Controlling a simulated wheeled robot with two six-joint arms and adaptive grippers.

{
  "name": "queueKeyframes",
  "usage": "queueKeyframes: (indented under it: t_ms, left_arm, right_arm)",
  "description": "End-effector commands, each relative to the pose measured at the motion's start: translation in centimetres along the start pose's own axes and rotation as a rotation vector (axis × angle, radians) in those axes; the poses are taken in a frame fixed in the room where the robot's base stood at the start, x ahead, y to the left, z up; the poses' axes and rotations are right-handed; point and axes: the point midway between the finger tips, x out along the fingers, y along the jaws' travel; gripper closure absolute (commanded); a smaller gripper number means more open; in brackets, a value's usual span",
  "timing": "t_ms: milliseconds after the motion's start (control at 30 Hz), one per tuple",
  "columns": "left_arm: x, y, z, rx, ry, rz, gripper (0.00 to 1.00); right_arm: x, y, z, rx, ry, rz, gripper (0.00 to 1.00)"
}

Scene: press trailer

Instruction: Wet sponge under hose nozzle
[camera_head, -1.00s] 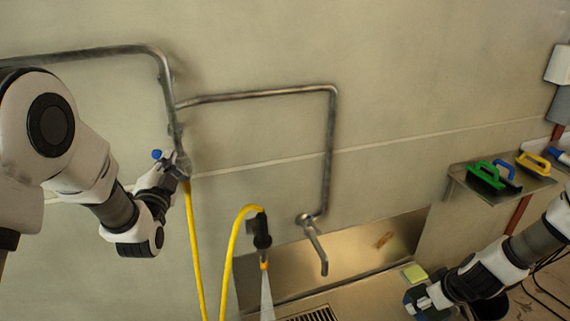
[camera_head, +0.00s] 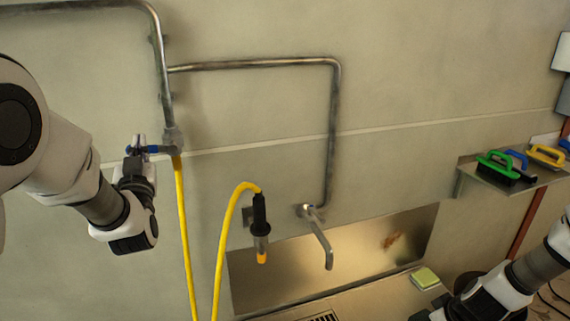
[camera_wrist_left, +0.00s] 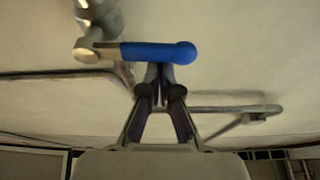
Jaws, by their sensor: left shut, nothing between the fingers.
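The yellow-green sponge (camera_head: 425,278) lies on the steel ledge at the right of the basin. The black hose nozzle (camera_head: 260,215) with its orange tip hangs on the wall, pointing down, with no water stream visible. The blue valve handle (camera_head: 156,149) sits on the pipe above the yellow hose, roughly sideways. My left gripper (camera_head: 138,146) is shut and empty at this handle; in the left wrist view its fingertips (camera_wrist_left: 160,78) are right by the blue handle (camera_wrist_left: 158,53), contact unclear. My right gripper is mostly cut off at the bottom edge, its fingers hidden.
Grey pipes (camera_head: 250,65) run along the wall. A metal spout (camera_head: 320,240) projects beside the nozzle. The yellow hose (camera_head: 184,235) hangs below the valve. A shelf (camera_head: 480,181) at right holds green, blue and yellow-handled brushes. A drain grate (camera_head: 322,317) shows below.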

Motion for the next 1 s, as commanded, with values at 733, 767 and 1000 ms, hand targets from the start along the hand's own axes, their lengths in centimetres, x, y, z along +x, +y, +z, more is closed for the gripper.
queueKeyframes:
  t_ms: [733,767,1000]
  left_arm:
    - [-0.3,-0.2,0.8,0.007,-0.004,0.002,1.0]
    - [-0.3,-0.2,0.8,0.007,-0.004,0.002,1.0]
    - [1.0,-0.3,-1.3,0.006,0.0,0.003,1.0]
  right_arm:
    - [1.3,0.0,0.5,0.0,0.0,0.0,0.65]
    - [1.3,0.0,0.5,0.0,0.0,0.0,0.65]
    - [-0.2,0.0,-0.1,0.0,0.0,0.0,0.65]
